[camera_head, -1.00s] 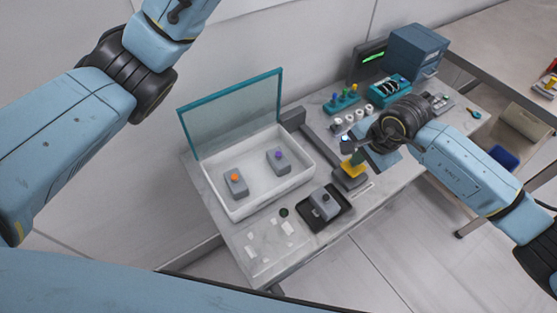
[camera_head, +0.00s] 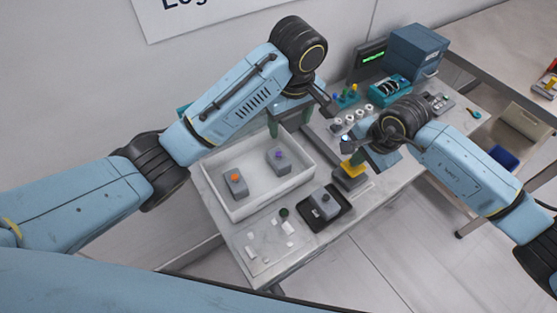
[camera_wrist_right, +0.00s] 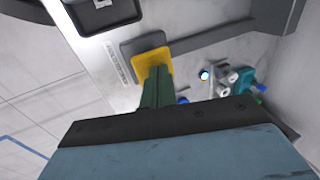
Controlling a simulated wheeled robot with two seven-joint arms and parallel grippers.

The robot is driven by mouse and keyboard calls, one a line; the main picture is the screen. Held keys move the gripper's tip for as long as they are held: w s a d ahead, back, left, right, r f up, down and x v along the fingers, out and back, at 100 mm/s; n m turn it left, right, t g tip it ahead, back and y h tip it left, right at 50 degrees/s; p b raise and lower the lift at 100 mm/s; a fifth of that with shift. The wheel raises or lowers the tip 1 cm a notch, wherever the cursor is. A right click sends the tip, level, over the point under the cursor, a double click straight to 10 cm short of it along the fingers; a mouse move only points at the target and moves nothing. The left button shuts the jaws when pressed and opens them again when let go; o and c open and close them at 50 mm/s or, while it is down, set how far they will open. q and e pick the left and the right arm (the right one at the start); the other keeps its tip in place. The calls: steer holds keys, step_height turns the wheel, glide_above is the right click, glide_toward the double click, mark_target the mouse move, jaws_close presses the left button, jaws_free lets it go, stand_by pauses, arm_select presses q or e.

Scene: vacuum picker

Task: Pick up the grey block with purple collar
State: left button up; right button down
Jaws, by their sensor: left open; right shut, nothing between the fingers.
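The grey block with purple collar (camera_head: 280,163) sits in the right part of the white open box (camera_head: 240,212) in the head view. My left gripper (camera_head: 290,121) is open, its green fingers apart above the box's back right edge, a little beyond the block and not touching it. My right gripper (camera_head: 364,160) is shut and empty, beside the yellow pad (camera_head: 350,170) on a grey base. In the right wrist view its green fingers (camera_wrist_right: 158,82) are together over the yellow pad (camera_wrist_right: 146,60).
A grey block with an orange collar (camera_head: 237,187) stands in the box's left part. A black tray (camera_head: 309,222) with another grey block (camera_head: 324,208) lies in front. White rollers, a teal holder (camera_head: 388,93) and blue boxes (camera_head: 415,50) stand at the back right.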

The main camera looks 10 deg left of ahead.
arm_select(q)
glide_above(279, 155)
steer(key=shift+n, duration=0.4)
steer(key=f, duration=0.8)
steer(key=shift+w+d, duration=0.1)
steer(key=shift+d, duration=0.15)
steer(key=f, duration=0.4)
steer(key=shift+a+f, duration=0.3)
steer(key=shift+f, duration=0.55)
steer(key=c, duration=1.1)
